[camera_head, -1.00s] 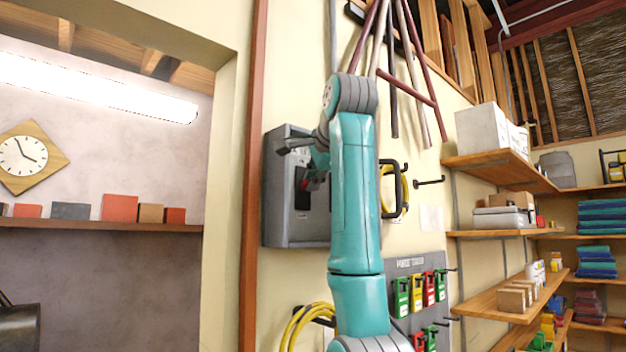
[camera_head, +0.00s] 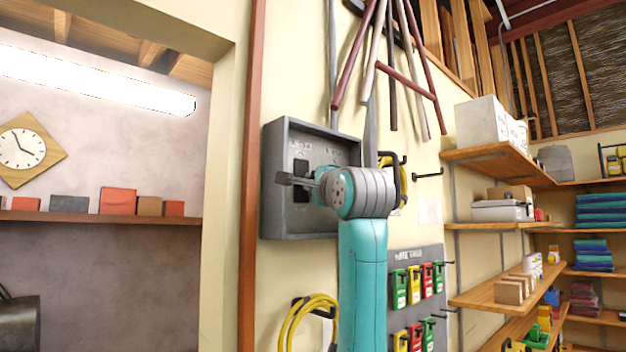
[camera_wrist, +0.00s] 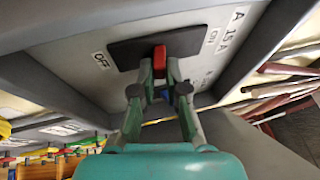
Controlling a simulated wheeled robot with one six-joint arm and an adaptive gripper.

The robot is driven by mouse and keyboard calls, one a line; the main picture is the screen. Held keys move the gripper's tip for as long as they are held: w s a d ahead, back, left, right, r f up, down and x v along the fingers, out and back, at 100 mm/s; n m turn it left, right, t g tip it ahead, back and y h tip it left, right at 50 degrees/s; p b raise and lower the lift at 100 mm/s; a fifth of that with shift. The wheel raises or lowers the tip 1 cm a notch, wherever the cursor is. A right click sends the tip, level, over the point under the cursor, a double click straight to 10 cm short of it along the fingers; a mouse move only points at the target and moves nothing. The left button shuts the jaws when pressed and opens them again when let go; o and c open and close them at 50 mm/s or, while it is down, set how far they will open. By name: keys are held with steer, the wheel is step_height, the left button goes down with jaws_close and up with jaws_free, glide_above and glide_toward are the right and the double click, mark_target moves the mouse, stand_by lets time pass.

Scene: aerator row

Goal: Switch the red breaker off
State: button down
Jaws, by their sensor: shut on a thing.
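The red breaker lever (camera_wrist: 159,60) stands out from a black plate (camera_wrist: 188,42) on the breaker panel. In the wrist view an "OFF" label (camera_wrist: 101,60) is left of the plate and an "ON" label (camera_wrist: 211,38) is right of it. The lever shows near the middle of the plate, between the two labels. My gripper (camera_wrist: 159,72) is shut on the lever, one finger on each side.
The box's raised rim surrounds the panel. A yellow cable coil (camera_head: 311,318) hangs below the box, another (camera_head: 402,187) to its right. A board of coloured lockout tags (camera_head: 432,258) is at lower right. Poles (camera_head: 392,70) hang above, wooden shelves (camera_head: 500,230) stand right.

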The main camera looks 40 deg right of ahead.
steer(key=shift+w+f+m+t+h, duration=0.2)
steer(key=shift+f+m+t+h, duration=0.3)
steer(key=shift+m+t+h, duration=0.45)
steer(key=shift+t, duration=0.25)
steer(key=c, duration=1.5)
jaws_free()
steer(key=v, duration=1.2)
steer(key=shift+f, duration=0.1)
